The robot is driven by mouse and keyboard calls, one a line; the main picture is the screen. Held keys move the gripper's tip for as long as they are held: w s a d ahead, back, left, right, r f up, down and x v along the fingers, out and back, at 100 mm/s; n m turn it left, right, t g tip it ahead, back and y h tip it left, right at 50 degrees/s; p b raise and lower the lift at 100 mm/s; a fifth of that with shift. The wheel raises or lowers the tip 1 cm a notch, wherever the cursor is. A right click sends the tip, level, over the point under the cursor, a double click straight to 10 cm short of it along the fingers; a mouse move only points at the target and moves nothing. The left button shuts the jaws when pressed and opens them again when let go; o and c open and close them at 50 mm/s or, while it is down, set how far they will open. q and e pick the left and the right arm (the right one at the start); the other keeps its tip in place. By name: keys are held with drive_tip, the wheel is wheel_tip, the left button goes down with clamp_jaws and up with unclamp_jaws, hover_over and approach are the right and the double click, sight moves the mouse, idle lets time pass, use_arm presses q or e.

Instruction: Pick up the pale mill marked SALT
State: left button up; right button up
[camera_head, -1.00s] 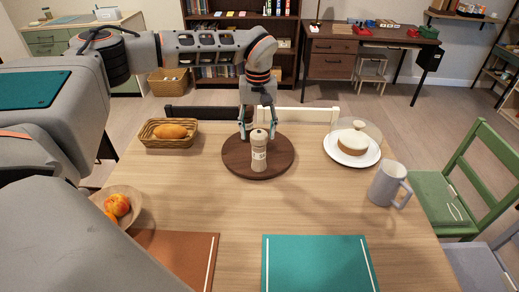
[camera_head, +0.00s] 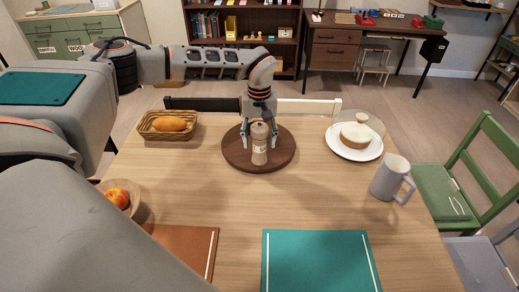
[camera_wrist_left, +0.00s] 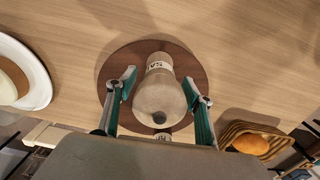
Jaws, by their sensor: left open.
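The pale mill (camera_head: 259,146) stands upright on a round dark wooden board (camera_head: 234,156) on the table. In the left wrist view the mill (camera_wrist_left: 159,92) shows from above, with part of its label, the letters SA, readable. My left gripper (camera_head: 259,139) is open, with its fingers on both sides of the mill's upper part. In the left wrist view the left gripper (camera_wrist_left: 160,88) shows a gap between each finger and the mill. A small part of another pale thing with lettering (camera_wrist_left: 163,137) shows behind the mill's top there. My right gripper is not in view.
A bread basket (camera_head: 168,137) is left of the board. A plate with a cake (camera_head: 355,135) and a grey mug (camera_head: 390,179) are on the right. A fruit bowl (camera_head: 131,200) is at the near left. A teal mat (camera_head: 318,262) and a brown mat (camera_head: 187,246) lie in front.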

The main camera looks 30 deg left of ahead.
use_arm(q)
drive_tip(key=shift+c, duration=0.9)
drive_tip(key=c, duration=1)
drive_tip(key=shift+c, duration=0.2)
drive_tip(key=shift+r, duration=0.1)
